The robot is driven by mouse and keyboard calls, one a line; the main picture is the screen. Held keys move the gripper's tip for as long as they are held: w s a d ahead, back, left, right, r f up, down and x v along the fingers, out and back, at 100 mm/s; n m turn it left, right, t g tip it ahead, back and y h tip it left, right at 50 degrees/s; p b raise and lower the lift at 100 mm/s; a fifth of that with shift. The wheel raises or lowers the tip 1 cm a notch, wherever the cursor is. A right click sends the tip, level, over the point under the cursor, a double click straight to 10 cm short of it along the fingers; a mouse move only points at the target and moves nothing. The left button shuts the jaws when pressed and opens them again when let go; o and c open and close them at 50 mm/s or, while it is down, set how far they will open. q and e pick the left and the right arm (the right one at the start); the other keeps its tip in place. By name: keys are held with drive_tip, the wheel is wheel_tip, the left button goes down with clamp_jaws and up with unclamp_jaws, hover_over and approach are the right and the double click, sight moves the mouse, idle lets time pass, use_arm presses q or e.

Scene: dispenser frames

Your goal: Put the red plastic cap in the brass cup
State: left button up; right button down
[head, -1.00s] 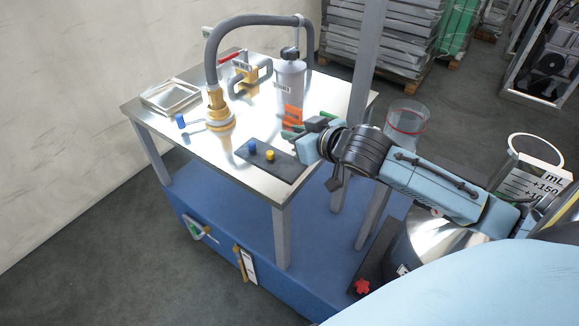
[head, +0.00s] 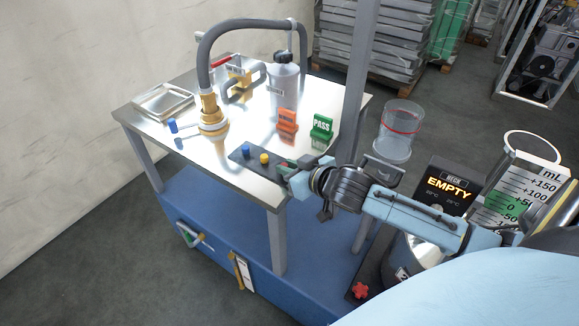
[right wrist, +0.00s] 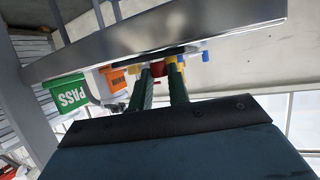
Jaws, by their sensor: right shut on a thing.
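My right gripper (head: 288,167) is at the near right end of the dark mat on the steel table. In the right wrist view its green fingers (right wrist: 159,76) are shut on the red plastic cap (right wrist: 157,69). In the head view the cap is mostly hidden by the gripper. A brass cup-like piece (head: 212,120) stands on the table under the hose end, left of and beyond the mat. I cannot tell where cup and hose fitting part. My left gripper is not in view.
A blue cap (head: 245,152) and a yellow cap (head: 264,158) sit on the dark mat (head: 236,157). Orange (head: 287,120) and green PASS (head: 321,127) signs, a grey bottle (head: 284,80) and a tray (head: 163,100) stand on the table. A grey post (head: 358,85) rises at right.

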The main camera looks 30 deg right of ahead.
drive_tip(key=shift+f, duration=0.1)
drive_tip(key=c, duration=1.5)
unclamp_jaws()
drive_tip(key=shift+o, duration=0.8)
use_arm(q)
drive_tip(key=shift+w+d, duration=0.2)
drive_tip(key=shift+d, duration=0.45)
